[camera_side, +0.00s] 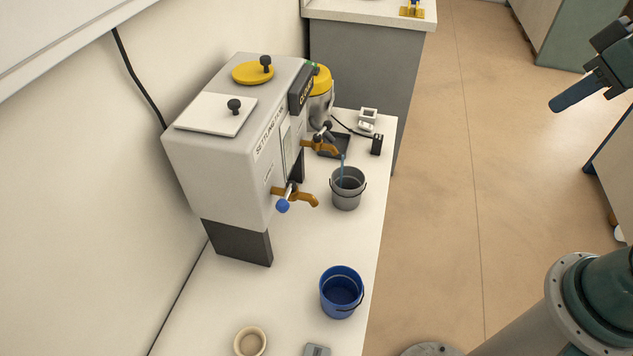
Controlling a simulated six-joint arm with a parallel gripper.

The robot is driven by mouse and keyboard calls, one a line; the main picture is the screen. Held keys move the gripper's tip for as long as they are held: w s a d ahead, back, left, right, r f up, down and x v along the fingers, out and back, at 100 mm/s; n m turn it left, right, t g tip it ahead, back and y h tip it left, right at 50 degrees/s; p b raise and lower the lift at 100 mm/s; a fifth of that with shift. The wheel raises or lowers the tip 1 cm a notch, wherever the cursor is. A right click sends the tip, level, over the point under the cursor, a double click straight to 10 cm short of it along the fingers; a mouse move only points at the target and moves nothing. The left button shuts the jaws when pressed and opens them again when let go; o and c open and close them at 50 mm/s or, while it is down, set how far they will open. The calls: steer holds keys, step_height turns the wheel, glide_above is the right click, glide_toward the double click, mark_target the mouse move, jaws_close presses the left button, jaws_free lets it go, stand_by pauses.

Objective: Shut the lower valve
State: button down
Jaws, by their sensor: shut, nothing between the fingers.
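A pale grey settling tank (215,155) stands on a dark base on the white bench, with two brass taps on its front. The nearer tap (304,197) has a blue-knobbed handle (283,206) and sits lower in the picture; no stream shows under it. The farther tap (325,147) has a dark handle (326,127), and a thin bluish stream falls from it into a grey bucket (346,201). My gripper (556,106) is shut and empty at the upper right, over the floor, well away from both taps.
A blue bucket (341,310) and a small beige bowl (250,341) stand at the bench's near end. A yellow-topped container (320,90) and small items stand behind the tank. The floor (440,190) between bench and gripper is clear.

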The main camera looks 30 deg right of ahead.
mark_target(323, 130)
steer(key=w+a+f+n+g+y, duration=0.1)
steer(key=w+f+n+g, duration=0.2)
steer(key=w, duration=1.8)
steer(key=w+f+n+y, duration=0.1)
steer(key=w+f+n, duration=0.3)
steer(key=w+f, duration=1.2)
steer(key=shift+w+a+f, duration=0.15)
steer(key=shift+a+f, duration=0.15)
steer(key=shift+a, duration=0.05)
steer(key=shift+f, duration=0.1)
steer(key=w+a+f, duration=0.2)
steer(key=f, duration=0.3)
steer(key=w+a+f, duration=0.2)
steer(key=w+f, duration=0.1)
steer(key=f, duration=0.2)
steer(key=shift+a, duration=0.25)
